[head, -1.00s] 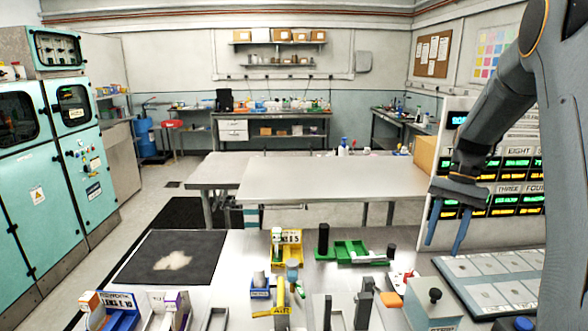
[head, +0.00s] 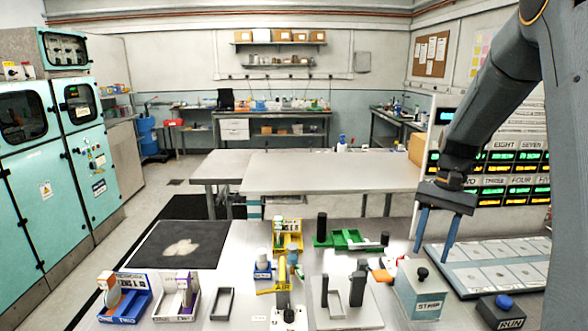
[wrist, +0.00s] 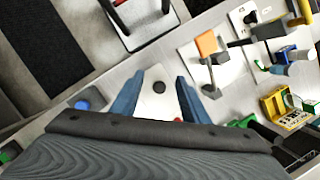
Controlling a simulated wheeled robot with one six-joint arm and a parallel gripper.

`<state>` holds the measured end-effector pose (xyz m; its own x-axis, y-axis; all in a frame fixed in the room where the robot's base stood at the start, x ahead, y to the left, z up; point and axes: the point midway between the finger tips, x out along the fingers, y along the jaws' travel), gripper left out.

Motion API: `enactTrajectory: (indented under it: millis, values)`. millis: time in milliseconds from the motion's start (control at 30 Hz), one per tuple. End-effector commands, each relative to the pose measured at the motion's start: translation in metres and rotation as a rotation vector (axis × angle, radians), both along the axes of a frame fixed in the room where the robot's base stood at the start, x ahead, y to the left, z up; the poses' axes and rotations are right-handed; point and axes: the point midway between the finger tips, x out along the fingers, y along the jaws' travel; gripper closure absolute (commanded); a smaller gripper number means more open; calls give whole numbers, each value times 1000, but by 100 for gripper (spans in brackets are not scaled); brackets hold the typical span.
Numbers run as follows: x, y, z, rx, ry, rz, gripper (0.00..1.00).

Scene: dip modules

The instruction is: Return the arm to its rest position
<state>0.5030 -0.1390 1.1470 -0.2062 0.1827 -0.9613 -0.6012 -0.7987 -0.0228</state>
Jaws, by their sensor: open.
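My arm comes in from the upper right of the head view and bends down to my gripper (head: 435,232). Its two blue fingers point down, apart, with nothing between them. My gripper hangs above the right part of the bench, behind the grey STAMP box (head: 420,290) in the picture. In the wrist view my gripper (wrist: 158,95) also shows open and empty, with a pale surface and a dark round knob (wrist: 159,87) seen between the fingers.
The metal bench (head: 240,265) carries a blue bin (head: 125,298), a yellow bin (head: 287,240), a green tray (head: 345,238) and a RUN button box (head: 502,312). A panel of pale tiles (head: 490,266) lies right of my gripper. A lit display panel (head: 510,165) stands behind it.

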Motion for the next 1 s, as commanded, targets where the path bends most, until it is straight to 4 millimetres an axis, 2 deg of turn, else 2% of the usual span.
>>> enactTrajectory:
  millis: [267,500,900,1000]
  values:
    - [-32,49,-7,-65,-132,173,59]
    - [-79,96,-18,-130,-295,385,59]
    - [-141,140,-31,-185,-483,626,59]
    - [-138,139,-46,-183,-478,629,59]
